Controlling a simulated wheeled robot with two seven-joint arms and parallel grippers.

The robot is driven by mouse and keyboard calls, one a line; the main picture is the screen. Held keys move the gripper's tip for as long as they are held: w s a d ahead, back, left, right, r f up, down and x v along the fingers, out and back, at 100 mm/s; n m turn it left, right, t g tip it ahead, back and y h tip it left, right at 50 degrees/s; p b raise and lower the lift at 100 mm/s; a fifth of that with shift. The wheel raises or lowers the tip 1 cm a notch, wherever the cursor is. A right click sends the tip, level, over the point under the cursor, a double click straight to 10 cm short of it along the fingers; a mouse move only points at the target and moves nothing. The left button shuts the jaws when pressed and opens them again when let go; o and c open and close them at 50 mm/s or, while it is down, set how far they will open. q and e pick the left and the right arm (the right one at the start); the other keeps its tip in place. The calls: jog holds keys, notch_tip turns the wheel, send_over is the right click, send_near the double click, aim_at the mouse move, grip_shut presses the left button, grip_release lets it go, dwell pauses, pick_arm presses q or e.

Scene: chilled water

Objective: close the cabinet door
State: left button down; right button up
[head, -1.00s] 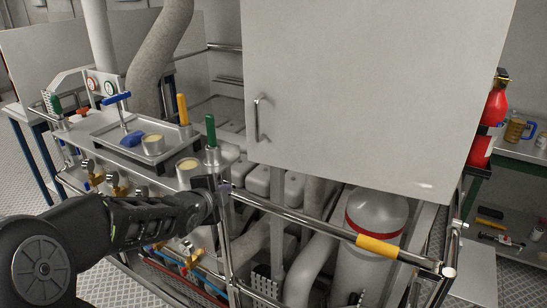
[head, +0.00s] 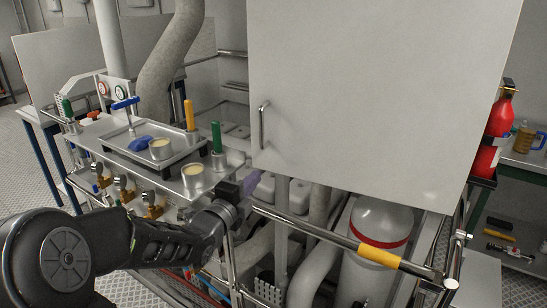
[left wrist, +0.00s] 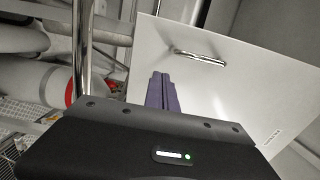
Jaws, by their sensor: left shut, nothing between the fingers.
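The cabinet door (head: 380,95) is a large plain light-grey panel filling the upper right of the head view. Its metal bar handle (head: 262,125) is near the left edge, towards the bottom. My left gripper (head: 250,183) is just below the door's lower left corner, with its purple fingers partly hidden by my wrist. In the left wrist view, the fingers (left wrist: 162,92) are shut and empty, and overlap the door panel (left wrist: 235,95) below its handle (left wrist: 200,56). I cannot tell whether they touch it. My right gripper is not in view.
A metal rail with a yellow sleeve (head: 379,255) runs below the door, before a grey tank (head: 380,220) with a red band. A red extinguisher (head: 500,115) is at right.

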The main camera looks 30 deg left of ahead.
pick_arm(q)
jog(key=p, duration=0.4)
send_near(278, 153)
jog(key=w, duration=0.5)
jog(key=shift+w+a+r, duration=0.15)
jog(key=shift+w+a, duration=0.05)
jog(key=shift+a, duration=0.2)
jog(key=shift+w+a, duration=0.15)
jog(key=shift+w, duration=0.55)
